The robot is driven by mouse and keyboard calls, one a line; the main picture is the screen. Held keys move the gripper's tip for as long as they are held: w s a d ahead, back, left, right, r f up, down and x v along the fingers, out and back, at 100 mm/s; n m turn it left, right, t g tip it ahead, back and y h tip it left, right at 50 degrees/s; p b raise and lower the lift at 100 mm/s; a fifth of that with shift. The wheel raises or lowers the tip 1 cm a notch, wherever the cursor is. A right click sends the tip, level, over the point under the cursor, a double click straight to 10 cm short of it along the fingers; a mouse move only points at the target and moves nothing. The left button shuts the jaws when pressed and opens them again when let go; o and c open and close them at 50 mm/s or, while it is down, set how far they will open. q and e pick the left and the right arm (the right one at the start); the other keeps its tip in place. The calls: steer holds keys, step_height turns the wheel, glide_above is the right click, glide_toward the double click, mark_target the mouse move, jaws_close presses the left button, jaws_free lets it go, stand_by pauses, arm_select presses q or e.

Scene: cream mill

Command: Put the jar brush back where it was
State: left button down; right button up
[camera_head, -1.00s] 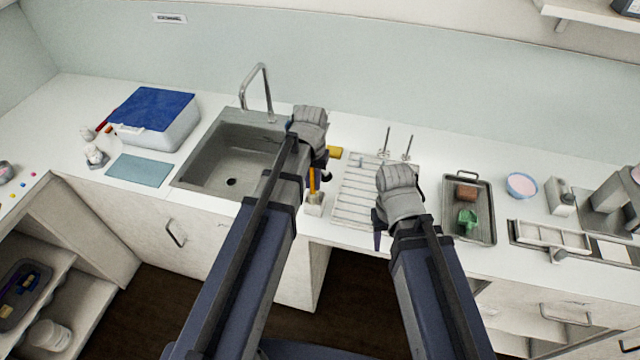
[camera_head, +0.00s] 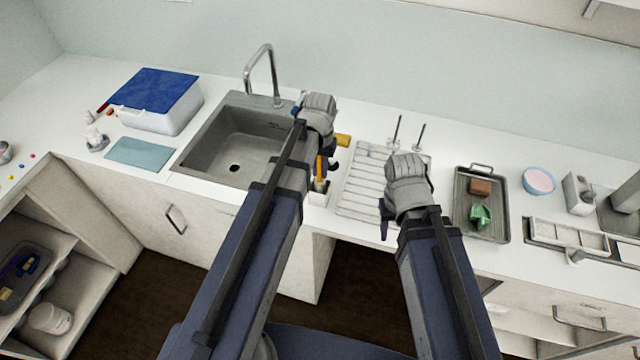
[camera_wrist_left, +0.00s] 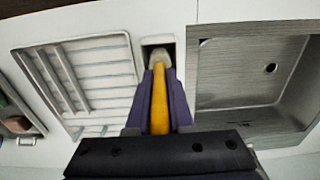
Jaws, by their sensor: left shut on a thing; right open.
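The jar brush has a yellow handle (camera_head: 320,167) and a pale head. In the left wrist view its handle (camera_wrist_left: 160,103) runs between the fingers and its head (camera_wrist_left: 158,59) points to a small white open-topped holder (camera_wrist_left: 157,39). The holder also shows in the head view (camera_head: 319,199), between sink and drying rack. My left gripper (camera_head: 323,160) is shut on the handle above the holder; its fingers also show in the left wrist view (camera_wrist_left: 160,78). The head is at the holder's opening; I cannot tell how deep it sits. My right gripper (camera_head: 385,222) is open near the rack.
The sink (camera_head: 228,150) with its tap (camera_head: 262,72) lies left of the holder. The white drying rack (camera_head: 360,185) is right of it. A yellow item (camera_head: 343,140) lies behind the left gripper. A grey tray (camera_head: 484,232) with a green item stands further right.

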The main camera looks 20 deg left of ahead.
mark_target(320, 178)
arm_select(q)
steer(key=shift+f+b, duration=1.75)
steer(key=shift+f, duration=0.1)
steer(key=shift+f, duration=0.2)
steer(key=c, duration=0.8)
jaws_free()
steer(key=shift+r, duration=0.1)
step_height(320, 178, up, 12)
steer(key=p, duration=1.2)
steer(key=shift+s+r, duration=0.1)
steer(key=shift+r, duration=0.1)
steer(key=s+d+m+y, duration=0.1)
steer(key=s+d+m, duration=0.2)
steer(key=s+d, duration=0.7)
steer(key=s, duration=0.4)
steer(key=shift+d, duration=0.25)
steer(key=shift+s, duration=0.1)
